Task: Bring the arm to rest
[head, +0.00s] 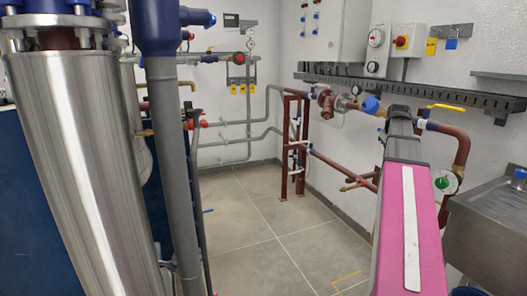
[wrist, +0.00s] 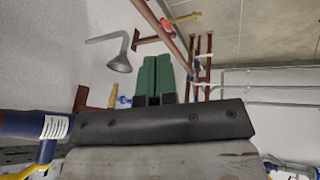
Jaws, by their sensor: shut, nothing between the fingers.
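My gripper (wrist: 158,62) shows in the wrist view as two green fingers side by side, pressed together with nothing between them. Its dark mounting bar runs across below them. In the head view my pink and white arm reaches up from the lower right toward the wall pipes; the fingers cannot be made out there. The fingers appear clear of the pipes in the wrist view, but the distance is hard to tell.
In the head view, a brown pipe with a yellow-handled valve (head: 445,107) and a steel sink (head: 488,225) flank my arm. A large steel cylinder (head: 85,165) stands left. The middle floor (head: 250,225) is clear.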

